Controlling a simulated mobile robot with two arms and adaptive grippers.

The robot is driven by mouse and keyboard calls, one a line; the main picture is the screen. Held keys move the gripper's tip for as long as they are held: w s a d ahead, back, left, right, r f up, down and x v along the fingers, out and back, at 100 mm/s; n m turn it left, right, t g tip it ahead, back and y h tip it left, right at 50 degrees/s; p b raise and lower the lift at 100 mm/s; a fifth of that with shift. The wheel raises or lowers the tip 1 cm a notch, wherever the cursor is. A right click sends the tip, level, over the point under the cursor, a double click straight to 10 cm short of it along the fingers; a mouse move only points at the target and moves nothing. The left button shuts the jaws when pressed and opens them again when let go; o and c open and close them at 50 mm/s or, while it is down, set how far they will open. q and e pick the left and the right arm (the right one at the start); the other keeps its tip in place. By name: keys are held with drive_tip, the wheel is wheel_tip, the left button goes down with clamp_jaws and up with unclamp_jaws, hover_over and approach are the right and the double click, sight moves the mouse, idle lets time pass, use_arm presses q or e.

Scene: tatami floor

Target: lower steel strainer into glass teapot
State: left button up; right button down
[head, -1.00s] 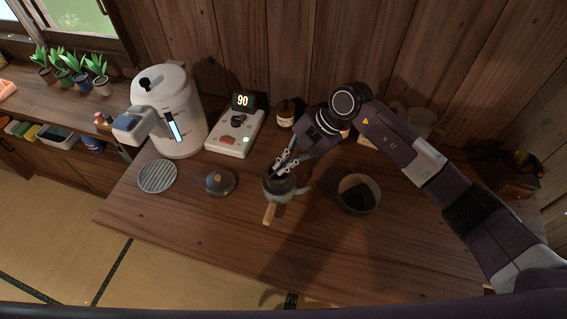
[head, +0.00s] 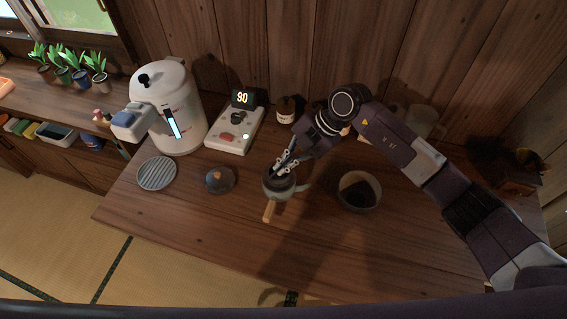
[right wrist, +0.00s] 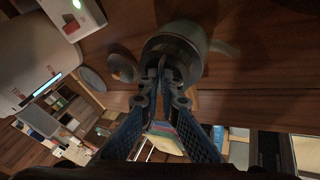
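The glass teapot (head: 272,195) stands on the wooden table, with its wooden handle toward me and its spout to the right. It also shows in the right wrist view (right wrist: 197,32). The dark grey steel strainer (right wrist: 168,48) is at the teapot's mouth, its lower part within the pot's outline; how deep it sits is hard to tell. My right gripper (head: 281,167) reaches down over the pot from the back right. In the right wrist view its fingertips (right wrist: 163,76) are close together on the strainer's rim. My left gripper is out of view.
A dark round lid (head: 220,180) lies left of the teapot and a bowl with dark contents (head: 374,201) stands right. Behind are a white kettle (head: 158,92), a control box reading 90 (head: 226,138) and a small jar (head: 286,108). A slatted round plate (head: 157,173) is far left. The front table is clear.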

drive_tip(key=shift+f, duration=0.85)
idle(0.8)
drive_tip(key=c, duration=2.1)
unclamp_jaws()
drive_tip(key=v, duration=1.2)
drive_tip(key=shift+a, duration=0.1)
